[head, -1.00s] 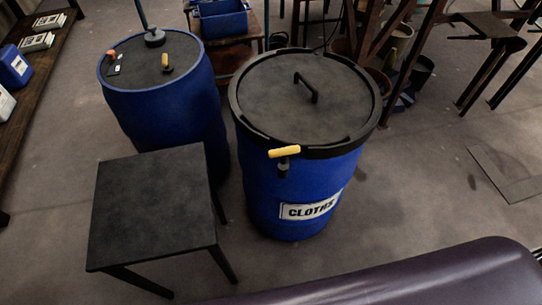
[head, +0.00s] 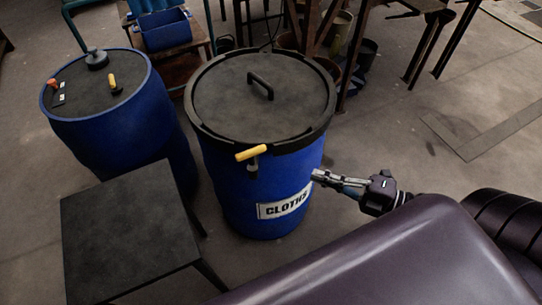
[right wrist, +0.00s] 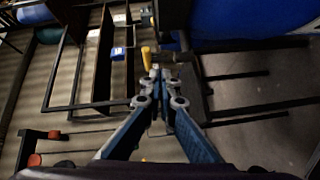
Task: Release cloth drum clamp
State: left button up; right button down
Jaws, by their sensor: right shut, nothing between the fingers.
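The cloth drum (head: 222,180) is a blue barrel with a "CLOTHS" label (head: 286,204), standing upright. Its dark lid (head: 230,95) has a black handle and is ringed by a black clamp band (head: 213,142). The clamp lever with a yellow grip (head: 251,153) sits at the front of the band, its grip lying roughly level. My right gripper (head: 316,176) is shut and empty, right of the drum and below the rim, apart from the lever. In the right wrist view the yellow grip (right wrist: 146,57) appears just beyond my fingertips (right wrist: 160,76). My left gripper is not in view.
A second blue drum (head: 130,125) with a dark top stands at the left. A dark square table (head: 125,230) stands in front of it. A blue bin (head: 165,32) and metal frames are behind. Bare floor (head: 390,140) lies to the right.

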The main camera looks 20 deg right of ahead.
notch_tip(320, 180, up, 3)
jog(key=s+a+n+g+y, duration=0.1)
jog(key=a+n+y, duration=0.1)
jog(key=p, duration=0.3)
send_near(256, 154)
jog(key=a, duration=0.4)
jog(key=w, duration=0.2)
jog(key=shift+w+a+r, duration=0.1)
jog(key=shift+w+a, duration=0.05)
jog(key=shift+w, duration=0.8)
jog(key=shift+n, duration=0.3)
jog(key=shift+w+n+g+y+b, duration=0.15)
jog(key=shift+n+g+y+b, duration=0.15)
jog(key=shift+g+b, duration=0.25)
jog(key=shift+d, duration=0.2)
